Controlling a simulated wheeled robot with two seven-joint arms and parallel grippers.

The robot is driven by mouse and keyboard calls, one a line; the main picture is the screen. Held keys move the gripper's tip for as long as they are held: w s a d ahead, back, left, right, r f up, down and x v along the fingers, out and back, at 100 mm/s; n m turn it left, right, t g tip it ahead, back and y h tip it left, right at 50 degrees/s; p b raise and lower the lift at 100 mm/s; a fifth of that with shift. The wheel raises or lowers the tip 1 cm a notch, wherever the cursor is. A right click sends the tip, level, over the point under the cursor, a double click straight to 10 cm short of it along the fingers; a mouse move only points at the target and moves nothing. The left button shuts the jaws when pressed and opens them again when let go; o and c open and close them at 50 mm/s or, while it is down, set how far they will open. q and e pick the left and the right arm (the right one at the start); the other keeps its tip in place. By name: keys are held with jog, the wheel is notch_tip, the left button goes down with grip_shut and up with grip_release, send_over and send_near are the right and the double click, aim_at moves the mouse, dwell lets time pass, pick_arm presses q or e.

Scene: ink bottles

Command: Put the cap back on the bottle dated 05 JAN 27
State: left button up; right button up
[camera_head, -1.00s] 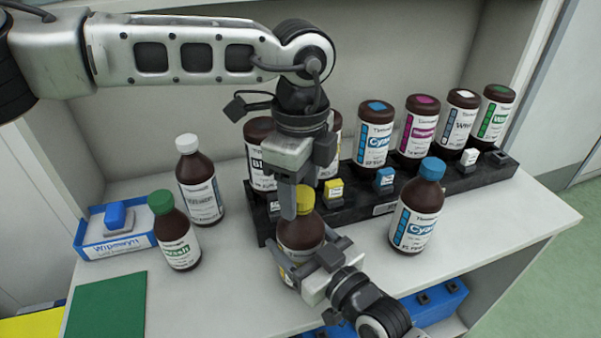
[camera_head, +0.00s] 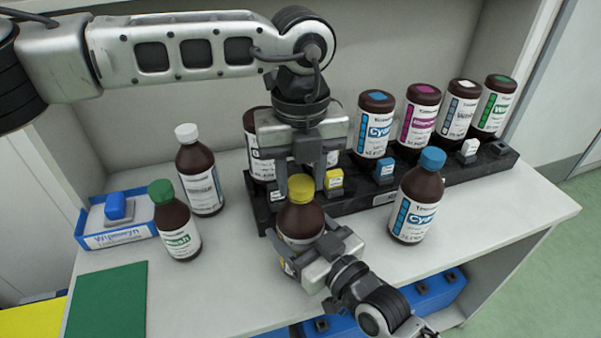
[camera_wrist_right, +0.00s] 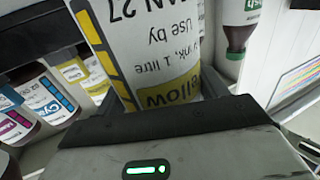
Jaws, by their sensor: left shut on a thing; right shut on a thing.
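A brown bottle (camera_head: 300,222) with a yellow label stands at the front of the shelf. In the right wrist view its label (camera_wrist_right: 165,40) is upside down and reads "AN 27", "Use by" and "Yellow"; the rest of the date is cut off. My right gripper (camera_head: 308,262) is shut around the bottle's body from the front right. The yellow cap (camera_head: 301,187) sits at the bottle's top, in line with the neck. My left gripper (camera_head: 301,180) comes from above and is shut on the cap, one finger on each side. I cannot tell how tightly the cap is seated.
A black rack (camera_head: 438,183) behind holds several ink bottles with small coloured blocks before them. A blue-capped cyan bottle (camera_head: 418,200) stands right. Green-capped (camera_head: 175,225) and white-capped (camera_head: 199,175) bottles, a blue wipe box (camera_head: 115,225) and a green mat (camera_head: 106,303) are left.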

pick_arm(q)
jog(key=m, duration=0.7)
jog(key=shift+m, duration=0.4)
jog(key=m, duration=0.4)
jog(key=shift+m, duration=0.4)
jog(key=m, duration=2.1)
jog(key=o, duration=1.1)
